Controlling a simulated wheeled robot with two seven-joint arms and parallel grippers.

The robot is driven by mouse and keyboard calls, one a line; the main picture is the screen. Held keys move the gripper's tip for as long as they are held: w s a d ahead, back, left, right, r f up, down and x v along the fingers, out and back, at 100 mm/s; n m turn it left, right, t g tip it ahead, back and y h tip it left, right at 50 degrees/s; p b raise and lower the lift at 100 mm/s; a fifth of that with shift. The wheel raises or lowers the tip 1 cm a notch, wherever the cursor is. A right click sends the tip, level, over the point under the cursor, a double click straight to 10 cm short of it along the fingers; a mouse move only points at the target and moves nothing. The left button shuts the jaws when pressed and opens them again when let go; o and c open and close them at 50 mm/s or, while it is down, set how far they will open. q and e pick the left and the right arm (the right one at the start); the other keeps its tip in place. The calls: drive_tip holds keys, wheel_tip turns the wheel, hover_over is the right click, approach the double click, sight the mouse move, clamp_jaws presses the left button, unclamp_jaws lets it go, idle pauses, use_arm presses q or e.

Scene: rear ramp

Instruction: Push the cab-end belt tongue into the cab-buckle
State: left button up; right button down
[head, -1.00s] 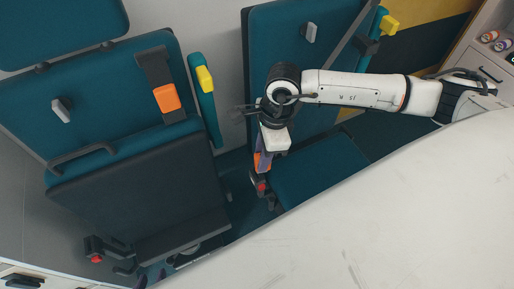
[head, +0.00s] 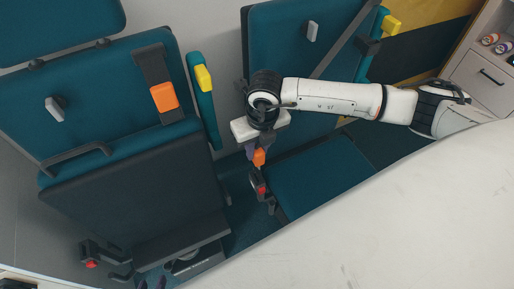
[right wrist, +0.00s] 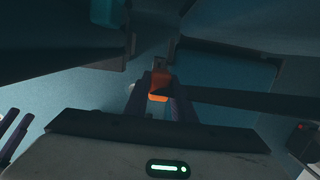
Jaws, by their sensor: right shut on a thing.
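My right gripper (head: 256,152) points down, shut on the orange belt tongue (head: 260,158) in front of the right seat. In the right wrist view the orange tongue (right wrist: 158,86) sits between the purple fingers of this gripper (right wrist: 159,92). The cab-buckle (head: 260,189), dark with a red button, stands just below the tongue beside the seat cushion. Whether the tongue's tip touches the buckle's mouth cannot be told.
A second orange tongue (head: 164,97) hangs on the left seat's back (head: 100,110). Another red-button buckle (head: 91,263) is at that seat's lower left. The right seat's cushion (head: 318,178) lies close to my right gripper. A white surface (head: 400,220) fills the lower right.

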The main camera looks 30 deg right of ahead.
sight(257, 160)
drive_tip(key=shift+w, duration=0.1)
wheel_tip(257, 160, down, 2)
drive_tip(key=shift+f+b, duration=0.2)
drive_tip(key=shift+b, duration=0.95)
wheel_tip(257, 160, down, 3)
drive_tip(key=shift+r+b, duration=0.1)
drive_tip(key=shift+b, duration=1.1)
drive_tip(key=shift+f, duration=0.25)
drive_tip(key=shift+b, duration=0.3)
drive_tip(key=shift+f, duration=0.2)
